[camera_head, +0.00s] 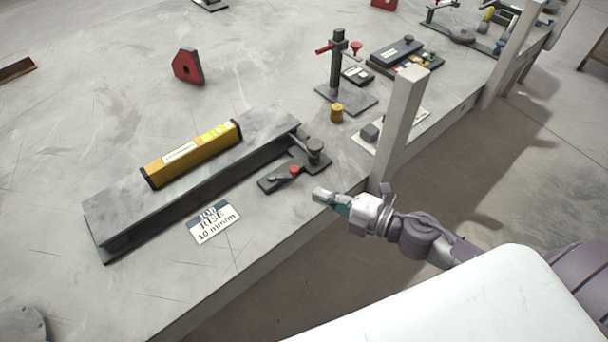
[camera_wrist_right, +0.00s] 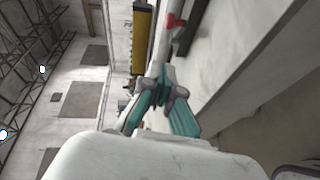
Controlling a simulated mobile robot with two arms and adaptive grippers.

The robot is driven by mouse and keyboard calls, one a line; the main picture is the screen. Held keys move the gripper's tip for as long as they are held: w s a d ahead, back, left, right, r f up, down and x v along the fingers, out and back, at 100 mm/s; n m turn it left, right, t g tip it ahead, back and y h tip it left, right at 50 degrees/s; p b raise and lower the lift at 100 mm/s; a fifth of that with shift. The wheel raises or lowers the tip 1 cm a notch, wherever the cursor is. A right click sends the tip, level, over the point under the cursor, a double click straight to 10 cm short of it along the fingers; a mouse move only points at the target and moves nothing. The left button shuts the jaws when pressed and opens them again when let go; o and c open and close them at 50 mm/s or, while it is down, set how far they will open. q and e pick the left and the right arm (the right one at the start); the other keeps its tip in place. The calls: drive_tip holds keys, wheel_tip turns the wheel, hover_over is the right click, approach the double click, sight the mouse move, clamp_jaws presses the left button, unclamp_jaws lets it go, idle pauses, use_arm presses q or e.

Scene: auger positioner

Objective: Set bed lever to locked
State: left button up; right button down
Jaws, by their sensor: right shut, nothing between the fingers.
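A small dark fixture (camera_head: 270,184) lies at the near right end of the steel beam (camera_head: 115,205). It carries a red knob (camera_head: 294,170) on a short arm and a grey round post (camera_head: 315,152). It looks like the bed lever, but its exact setting cannot be read. My right gripper (camera_head: 318,193) is shut and empty at the table's near edge, just right of the fixture and apart from it. In the right wrist view the closed fingers (camera_wrist_right: 165,76) point toward a red part (camera_wrist_right: 171,20). My left gripper is out of view.
A yellow level (camera_head: 192,155) rests on the beam. A card (camera_head: 213,222) lies in front of it. A brass cylinder (camera_head: 336,113) and a stand with a red handle (camera_head: 338,65) sit behind.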

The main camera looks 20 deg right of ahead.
sight(295, 168)
drive_tip(key=p+x, duration=0.1)
drive_tip(key=x, duration=0.3)
drive_tip(key=shift+w+a+r, duration=0.1)
drive_tip(key=shift+w+a, duration=0.05)
drive_tip(key=shift+w, duration=0.25)
drive_tip(key=shift+w+f, duration=0.2)
drive_tip(key=shift+w, duration=0.35)
drive_tip(key=shift+w+f, duration=0.2)
drive_tip(key=shift+w, duration=0.3)
drive_tip(key=shift+w+d+f, duration=0.15)
drive_tip(key=shift+w+d, duration=0.2)
drive_tip(key=shift+w, duration=0.25)
drive_tip(key=shift+w+d+f+n+g+y+b, duration=0.1)
drive_tip(key=shift+w+d+n+g+y+b, duration=0.3)
drive_tip(key=shift+n+g+y+b, duration=0.35)
drive_tip(key=shift+w+d, duration=0.25)
drive_tip(key=shift+w, duration=0.35)
drive_tip(key=shift+s, duration=0.1)
